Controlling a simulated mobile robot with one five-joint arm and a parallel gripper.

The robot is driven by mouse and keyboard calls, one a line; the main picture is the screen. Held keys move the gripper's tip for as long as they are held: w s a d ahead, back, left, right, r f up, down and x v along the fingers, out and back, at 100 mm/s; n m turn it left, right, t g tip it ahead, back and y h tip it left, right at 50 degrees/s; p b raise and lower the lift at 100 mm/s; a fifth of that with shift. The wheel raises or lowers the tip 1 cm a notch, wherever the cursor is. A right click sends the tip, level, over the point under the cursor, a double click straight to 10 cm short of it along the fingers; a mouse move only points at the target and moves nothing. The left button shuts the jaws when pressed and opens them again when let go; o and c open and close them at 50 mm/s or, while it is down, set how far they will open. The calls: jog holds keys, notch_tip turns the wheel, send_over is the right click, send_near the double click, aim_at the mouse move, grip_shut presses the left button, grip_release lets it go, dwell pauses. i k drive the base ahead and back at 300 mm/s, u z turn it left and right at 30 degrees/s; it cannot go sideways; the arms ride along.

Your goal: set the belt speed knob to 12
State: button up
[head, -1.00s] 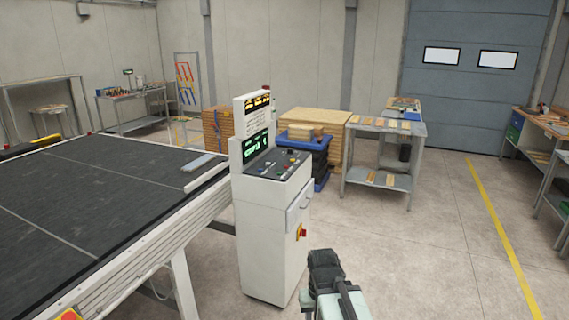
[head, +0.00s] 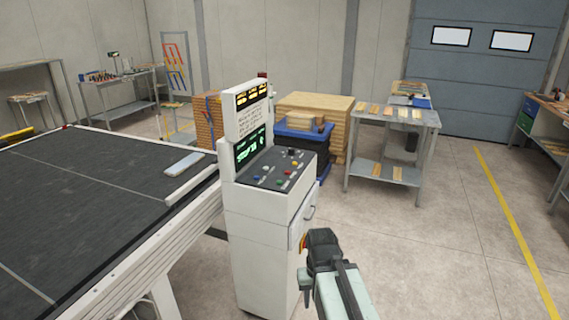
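The white control console (head: 262,235) stands in the middle of the head view, beside the conveyor. Its sloped dark panel (head: 262,182) carries several small coloured buttons and knobs, too small for me to read; I cannot tell which is the belt speed knob. A black knob (head: 291,152) sits near the panel's far right edge. A green-lit display (head: 250,147) stands behind the panel, its text unreadable. My arm reaches in from the bottom, with its dark end (head: 322,248) in front of the console's right side, below the panel. The gripper's fingers cannot be made out.
A wide dark conveyor belt (head: 95,205) fills the left. Blue bins (head: 305,130), a wooden stack (head: 325,103) and a grey metal table (head: 408,118) stand behind the console. The floor (head: 440,240) on the right is clear, with a yellow line (head: 512,225).

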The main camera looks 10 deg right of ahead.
aim_at(290, 152)
jog(key=z, duration=1.5)
jog(key=i, duration=3.8)
jog(key=u, duration=3.9)
